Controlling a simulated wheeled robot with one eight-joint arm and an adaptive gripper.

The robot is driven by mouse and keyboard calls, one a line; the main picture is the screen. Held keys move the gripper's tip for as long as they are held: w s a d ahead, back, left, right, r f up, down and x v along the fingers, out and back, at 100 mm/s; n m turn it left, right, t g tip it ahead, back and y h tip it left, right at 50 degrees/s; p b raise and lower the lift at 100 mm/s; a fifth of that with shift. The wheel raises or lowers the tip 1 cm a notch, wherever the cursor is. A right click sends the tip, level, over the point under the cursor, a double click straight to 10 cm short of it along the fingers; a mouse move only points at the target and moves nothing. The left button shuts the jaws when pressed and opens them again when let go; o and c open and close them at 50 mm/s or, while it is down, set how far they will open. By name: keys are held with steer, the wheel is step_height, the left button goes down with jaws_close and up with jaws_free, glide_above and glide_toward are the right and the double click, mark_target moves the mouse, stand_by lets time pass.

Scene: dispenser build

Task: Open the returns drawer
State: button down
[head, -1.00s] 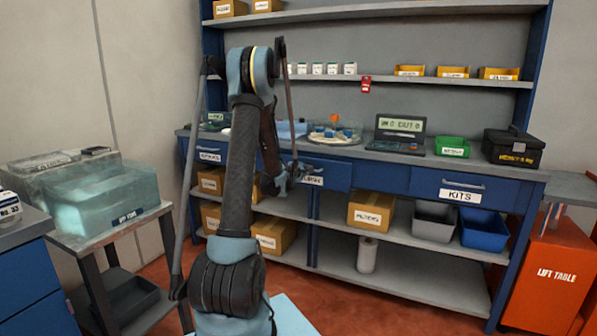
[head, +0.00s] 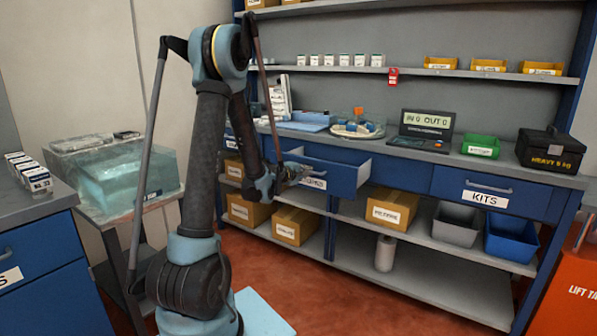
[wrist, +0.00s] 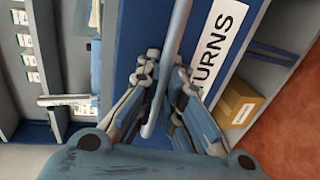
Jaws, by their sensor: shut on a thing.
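The returns drawer (head: 340,178) is a blue drawer in the middle of the workbench, and it stands partly pulled out, with its inside showing from above. Its white label is partly covered by my gripper (head: 293,174) in the head view. In the wrist view, the label reading "URNS" (wrist: 215,50) is on the blue drawer front (wrist: 128,45), with the start of the word hidden. The long grey bar handle (wrist: 170,50) runs between the fingers of my gripper (wrist: 162,72), which is shut on it.
The closed kits drawer (head: 490,195) is to the right. The bench top holds a laptop-like display (head: 425,132), a green bin (head: 480,146) and a black case (head: 549,150). Cardboard boxes (head: 391,208) stand on the shelf below. Red floor (head: 330,295) in front is clear.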

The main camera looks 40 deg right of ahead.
steer(key=shift+s, duration=0.45)
steer(key=c, duration=2)
jaws_free()
steer(key=shift+w, duration=0.1)
steer(key=v, duration=1.2)
steer(key=shift+w+a+f, duration=0.1)
steer(key=shift+w, duration=0.1)
